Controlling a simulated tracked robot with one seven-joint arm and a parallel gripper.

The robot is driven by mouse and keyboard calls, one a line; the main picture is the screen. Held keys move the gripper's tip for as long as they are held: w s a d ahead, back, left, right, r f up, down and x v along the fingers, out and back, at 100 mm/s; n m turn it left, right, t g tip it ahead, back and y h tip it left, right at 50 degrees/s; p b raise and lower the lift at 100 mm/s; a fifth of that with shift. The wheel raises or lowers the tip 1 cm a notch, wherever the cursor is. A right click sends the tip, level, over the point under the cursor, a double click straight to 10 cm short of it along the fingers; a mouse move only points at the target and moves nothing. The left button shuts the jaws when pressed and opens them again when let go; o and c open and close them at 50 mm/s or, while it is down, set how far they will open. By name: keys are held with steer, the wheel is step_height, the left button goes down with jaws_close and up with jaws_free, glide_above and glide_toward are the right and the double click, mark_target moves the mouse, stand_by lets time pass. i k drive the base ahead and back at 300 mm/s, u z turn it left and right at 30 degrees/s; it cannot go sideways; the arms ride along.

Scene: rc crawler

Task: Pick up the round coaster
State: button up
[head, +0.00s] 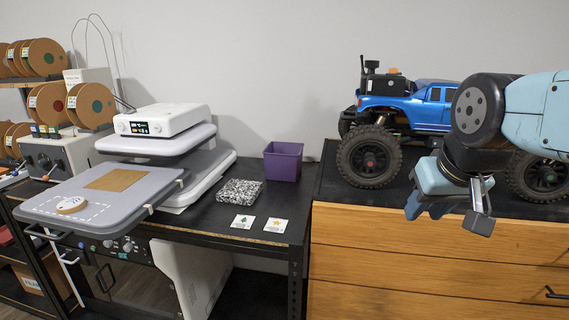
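The round coaster (71,205) is a small pale wooden disc. It lies flat on the grey lower plate (140,190) of the heat press at the left, inside a white dashed outline near the plate's front left corner. My gripper (446,210) hangs at the right, in front of the wooden drawer cabinet, far from the coaster and apart from it. Nothing shows held in it.
A brown square sheet (115,180) lies on the same plate. The press's white head (162,120) stands behind it. A purple bin (283,161), a speckled block (240,191) and two small cards (260,223) sit on the black table. A blue truck (405,110) stands behind my arm.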

mark_target(76, 204)
steer(key=z, duration=1.05)
steer(key=i, duration=0.1)
steer(key=u, duration=2.75)
steer(key=k, duration=0.8)
steer(key=u, duration=0.25)
steer(key=i, duration=0.8)
steer(key=z, duration=0.15)
